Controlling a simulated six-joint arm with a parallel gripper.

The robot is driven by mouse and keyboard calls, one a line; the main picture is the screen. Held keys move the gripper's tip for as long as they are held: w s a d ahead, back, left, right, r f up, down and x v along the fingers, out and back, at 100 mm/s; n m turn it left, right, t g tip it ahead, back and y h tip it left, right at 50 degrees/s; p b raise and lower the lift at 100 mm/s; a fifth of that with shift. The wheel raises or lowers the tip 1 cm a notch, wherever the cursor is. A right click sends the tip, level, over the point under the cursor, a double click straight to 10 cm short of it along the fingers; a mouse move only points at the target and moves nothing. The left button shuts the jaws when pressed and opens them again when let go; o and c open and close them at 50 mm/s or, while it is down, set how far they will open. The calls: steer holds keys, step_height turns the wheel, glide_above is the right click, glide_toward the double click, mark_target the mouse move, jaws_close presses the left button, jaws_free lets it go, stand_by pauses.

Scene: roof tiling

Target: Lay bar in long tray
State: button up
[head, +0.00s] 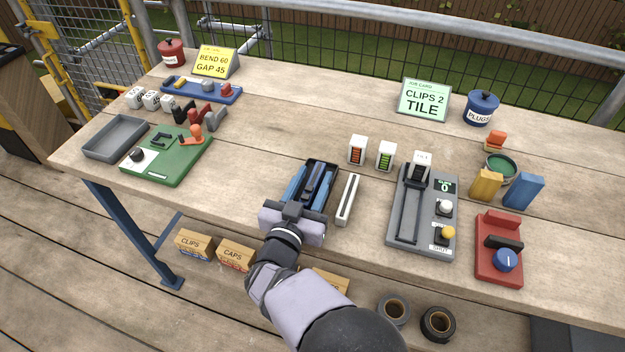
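My gripper (316,168) is low over the front middle of the table, pointing away from the camera. Its two blue fingers look spread apart, with dark parts between and at the tips. I cannot tell whether a dark-blue strip between them is a separate bar or part of the gripper. A narrow white long piece with a dark slot (348,200) lies just right of the fingers, apart from them. I cannot tell whether it is the long tray or the bar. A grey open tray (115,137) at the far left looks empty.
A grey slotted machine with a counter (408,215) stands right of my gripper. Small white dispensers (386,156) stand behind it. A green board (165,155) is at left, a red block with a blue knob (499,248) at right. The back middle of the table is clear.

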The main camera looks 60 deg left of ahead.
steer(key=b+v, duration=0.1)
steer(key=v, duration=0.6)
steer(key=shift+s+d+r, duration=0.2)
